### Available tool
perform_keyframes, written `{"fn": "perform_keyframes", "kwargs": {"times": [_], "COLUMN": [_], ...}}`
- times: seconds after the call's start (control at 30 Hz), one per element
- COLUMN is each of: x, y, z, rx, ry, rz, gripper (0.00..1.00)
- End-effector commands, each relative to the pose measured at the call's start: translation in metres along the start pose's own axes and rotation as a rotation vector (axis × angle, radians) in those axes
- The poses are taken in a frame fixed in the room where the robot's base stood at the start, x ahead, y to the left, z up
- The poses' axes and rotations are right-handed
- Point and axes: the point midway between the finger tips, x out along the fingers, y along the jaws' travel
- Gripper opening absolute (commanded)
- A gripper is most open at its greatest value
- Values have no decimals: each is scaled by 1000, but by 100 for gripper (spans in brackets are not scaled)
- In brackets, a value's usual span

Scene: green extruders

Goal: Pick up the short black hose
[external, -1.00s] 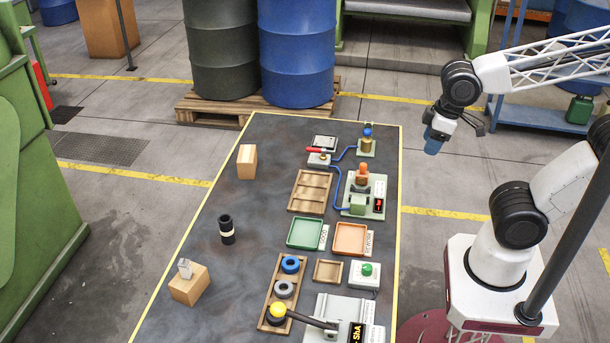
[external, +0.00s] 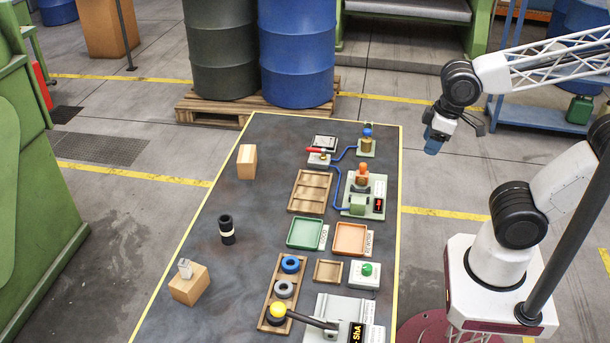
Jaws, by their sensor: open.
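The short black hose (external: 227,229) stands upright on the left part of the dark table top. It is a black cylinder with a pale band around its middle. My gripper (external: 433,146) hangs off the table's right side, near the back, far from the hose and apart from everything. It is open and seems empty, though its fingers are small and hard to make out.
The table (external: 215,280) also bears wooden blocks (external: 188,284), a green tray (external: 306,232), an orange tray (external: 350,238), a rack with rings (external: 268,306) and a lever device (external: 331,325). The surface around the hose is clear. Drums (external: 297,50) stand behind.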

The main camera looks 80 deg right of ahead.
Motion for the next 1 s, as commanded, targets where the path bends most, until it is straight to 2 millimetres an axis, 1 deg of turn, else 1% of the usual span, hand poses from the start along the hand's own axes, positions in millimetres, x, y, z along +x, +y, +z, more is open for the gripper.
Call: {"fn": "perform_keyframes", "kwargs": {"times": [0.27,0.3,0.43,0.47,0.8,1.0], "x": [0,0,0,0,1,5], "y": [0,0,0,0,-1,-8], "z": [0,0,0,0,-2,-13], "rx": [0,0,0,0,6,58], "ry": [0,0,0,0,-3,-24], "rz": [0,0,0,0,-5,-50], "gripper": [52,54,74,76,76,76]}}
